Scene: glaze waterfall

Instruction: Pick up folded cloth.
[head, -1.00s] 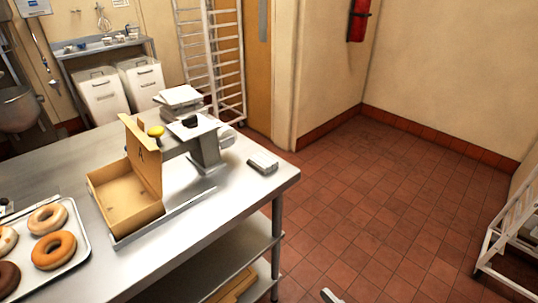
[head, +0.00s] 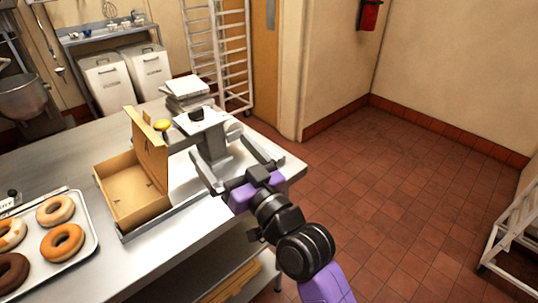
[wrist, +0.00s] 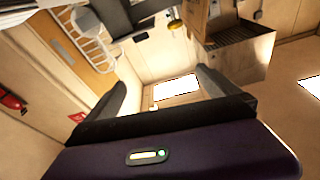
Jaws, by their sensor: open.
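My gripper (head: 219,146) is in the head view, over the near right part of the steel table (head: 70,158). Its two grey fingers are spread apart with nothing between them. They lie in front of the grey scale (head: 213,143) in the picture; I cannot tell how high above the table they are. A small pale folded item, probably the folded cloth, showed on the table's right corner in the earlier head view. My right finger now covers that place. In the wrist view, my open fingers (wrist: 162,82) frame wall and floor, and I cannot make out the cloth.
An open cardboard box (head: 130,190) stands left of the scale. A tray (head: 85,250) of doughnuts lies at the near left. A white stack (head: 187,90) stands behind the scale. A rack (head: 222,60) is at the back.

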